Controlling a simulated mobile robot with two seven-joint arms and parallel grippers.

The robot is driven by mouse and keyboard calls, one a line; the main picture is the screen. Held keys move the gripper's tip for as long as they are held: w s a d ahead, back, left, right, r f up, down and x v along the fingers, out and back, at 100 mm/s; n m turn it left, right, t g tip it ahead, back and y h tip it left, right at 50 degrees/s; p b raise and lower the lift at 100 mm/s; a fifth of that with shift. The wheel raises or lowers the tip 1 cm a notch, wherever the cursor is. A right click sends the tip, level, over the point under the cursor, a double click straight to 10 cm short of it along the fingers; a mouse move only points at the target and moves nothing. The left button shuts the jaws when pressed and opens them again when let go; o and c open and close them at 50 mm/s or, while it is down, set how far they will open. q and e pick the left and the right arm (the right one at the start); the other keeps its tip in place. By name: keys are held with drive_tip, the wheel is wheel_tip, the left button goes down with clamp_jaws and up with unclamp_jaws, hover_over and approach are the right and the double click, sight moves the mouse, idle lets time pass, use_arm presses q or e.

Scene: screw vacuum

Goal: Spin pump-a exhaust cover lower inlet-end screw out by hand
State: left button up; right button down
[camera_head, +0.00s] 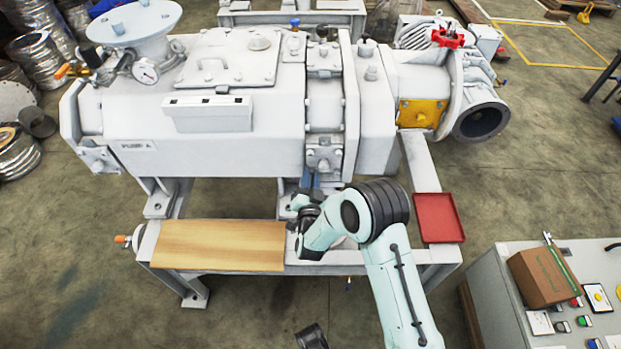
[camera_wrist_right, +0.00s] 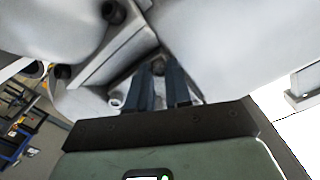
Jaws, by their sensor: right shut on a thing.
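Pump-a (camera_head: 220,130), a large pale grey machine marked "PUMP A", stands on a grey frame. My right gripper (camera_head: 311,182) reaches up under the pump's middle block (camera_head: 324,152), its wrist partly covering the spot. In the right wrist view, two dark blue fingers of my right gripper (camera_wrist_right: 163,88) point into a recess between rounded grey casings. A dark screw head (camera_wrist_right: 158,68) shows at their tips, and the jaws are shut on it. The exhaust cover's outline and the screw's thread cannot be made out.
A wooden board (camera_head: 218,245) lies on the frame's front ledge, left of my right arm. A red tray (camera_head: 438,217) is on the ledge at right. A control cabinet (camera_head: 510,300) with a brown box (camera_head: 545,277) stands at lower right. Grey casing closely surrounds the fingers.

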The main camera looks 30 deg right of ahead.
use_arm(q)
drive_tip(key=s+d+r+g+h+p, duration=0.1)
drive_tip(key=s+d+r+g+p, duration=0.2)
drive_tip(key=s+r+p, duration=0.3)
drive_tip(key=shift+s+d+r+m+h, duration=0.4)
drive_tip(key=shift+s+d, duration=0.5)
drive_tip(key=shift+s, duration=0.95)
use_arm(e)
drive_tip(key=shift+w+r+n, duration=0.1)
drive_tip(key=shift+n, duration=5.75)
drive_tip(key=shift+r+n, duration=0.1)
drive_tip(key=shift+n, duration=5.75)
use_arm(q)
drive_tip(key=shift+r, duration=0.1)
use_arm(e)
drive_tip(key=c, duration=1)
unclamp_jaws()
drive_tip(key=shift+f, duration=0.1)
drive_tip(key=shift+c, duration=0.2)
